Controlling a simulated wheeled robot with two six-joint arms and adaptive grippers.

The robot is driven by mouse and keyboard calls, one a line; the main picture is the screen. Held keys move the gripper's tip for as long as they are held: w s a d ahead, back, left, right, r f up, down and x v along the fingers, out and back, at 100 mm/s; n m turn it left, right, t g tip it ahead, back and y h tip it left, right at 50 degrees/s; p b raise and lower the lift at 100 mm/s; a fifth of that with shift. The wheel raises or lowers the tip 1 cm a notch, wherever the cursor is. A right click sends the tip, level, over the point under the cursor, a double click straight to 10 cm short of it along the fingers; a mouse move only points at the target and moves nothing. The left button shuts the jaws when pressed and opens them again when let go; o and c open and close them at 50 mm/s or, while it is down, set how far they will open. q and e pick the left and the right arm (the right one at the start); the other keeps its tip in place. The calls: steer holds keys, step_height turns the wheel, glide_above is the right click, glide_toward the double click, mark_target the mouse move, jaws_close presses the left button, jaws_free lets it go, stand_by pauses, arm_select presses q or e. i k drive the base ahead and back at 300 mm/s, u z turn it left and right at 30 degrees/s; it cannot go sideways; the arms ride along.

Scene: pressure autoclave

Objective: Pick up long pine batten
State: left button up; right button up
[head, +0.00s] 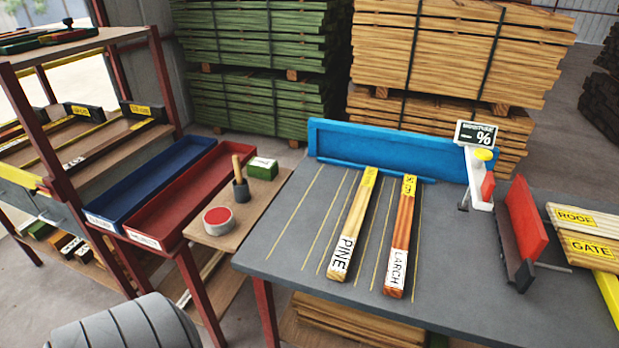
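The pine batten (355,219) lies on the grey worktable, with a white PINE label on its near end and a yellow label on its far end. It points away toward the blue back fence. The reddish larch batten (401,231) lies beside it on the right, apart from it, with a white LARCH label at its near end. Neither batten is held.
The grey worktable (300,240) has yellow guide lines. A blue fence (390,152) runs along its back. A moisture meter (478,170), a red-faced block (527,220) and ROOF and GATE boards (585,245) stand right. Blue (95,217) and red (135,225) trays sit left.

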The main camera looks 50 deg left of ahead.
mark_target(339, 266)
steer(key=u, duration=1.1)
steer(key=k, duration=1.3)
steer(key=u, duration=0.65)
steer(key=i, duration=0.5)
steer(key=u, duration=1.1)
steer(key=i, duration=0.95)
steer(key=z, duration=0.7)
steer(key=i, duration=0.85)
steer(key=z, duration=1)
